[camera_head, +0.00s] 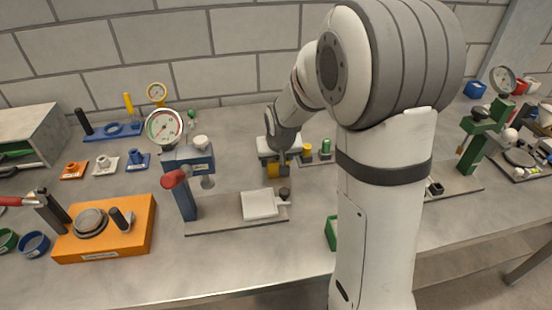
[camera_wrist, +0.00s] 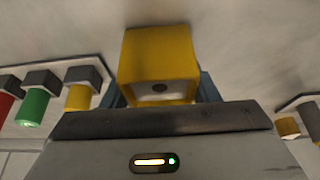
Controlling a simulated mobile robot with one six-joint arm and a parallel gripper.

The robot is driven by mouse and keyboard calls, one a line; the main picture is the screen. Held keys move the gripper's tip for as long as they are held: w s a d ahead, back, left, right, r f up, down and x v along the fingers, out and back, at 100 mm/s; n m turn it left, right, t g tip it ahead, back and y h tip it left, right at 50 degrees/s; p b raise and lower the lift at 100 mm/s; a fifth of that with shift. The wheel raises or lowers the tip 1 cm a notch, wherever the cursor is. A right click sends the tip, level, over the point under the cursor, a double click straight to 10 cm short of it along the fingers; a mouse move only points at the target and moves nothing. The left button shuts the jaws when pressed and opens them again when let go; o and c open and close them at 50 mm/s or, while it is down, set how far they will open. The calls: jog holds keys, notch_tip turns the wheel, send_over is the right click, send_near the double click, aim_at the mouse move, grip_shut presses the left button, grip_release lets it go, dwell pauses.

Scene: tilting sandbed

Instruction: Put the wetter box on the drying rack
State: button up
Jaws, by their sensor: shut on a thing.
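My gripper (camera_head: 274,160) hangs over the bench behind the middle test stand. It is shut on a yellow box (camera_wrist: 157,55). The box also shows as a small yellow patch (camera_head: 272,170) under the gripper in the head view. In the wrist view it has a pale end face with a dark round spot, and blue-grey fingers stand on both sides of it. Whether it touches the bench is unclear. I cannot make out which thing is the drying rack, or any wetness.
A blue gauge stand (camera_head: 183,180) with a white plate (camera_head: 260,205) stands in front. A rail holds a green cylinder (camera_wrist: 38,108) and other coloured ones. An orange block (camera_head: 105,230) lies left, a green gauge stand (camera_head: 484,135) right. My arm hides part of a green tray (camera_head: 331,233).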

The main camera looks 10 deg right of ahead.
jog(key=shift+f, duration=0.1)
jog(key=o, duration=1.2)
jog(key=shift+o, duration=0.2)
